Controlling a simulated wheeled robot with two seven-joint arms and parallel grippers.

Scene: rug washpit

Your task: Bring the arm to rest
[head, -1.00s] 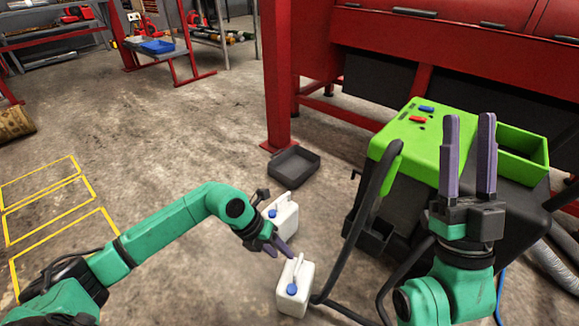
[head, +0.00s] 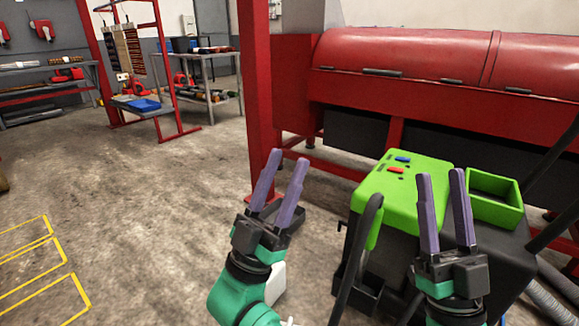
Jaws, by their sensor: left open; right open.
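My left gripper (head: 277,185) is in the lower middle of the head view, raised with its purple fingers pointing up. It is open and empty. My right gripper (head: 443,200) is at the lower right, also pointing up, open and empty. It stands in front of the green-topped machine (head: 402,180). A white jug (head: 276,283) shows partly behind my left arm, which hides most of it.
The green-topped machine has an open green bin (head: 495,196) and a dark hose (head: 358,250). A red post (head: 258,90) and a long red machine (head: 410,70) stand behind. Yellow floor markings (head: 35,262) lie at left. The floor (head: 150,210) at left centre is clear.

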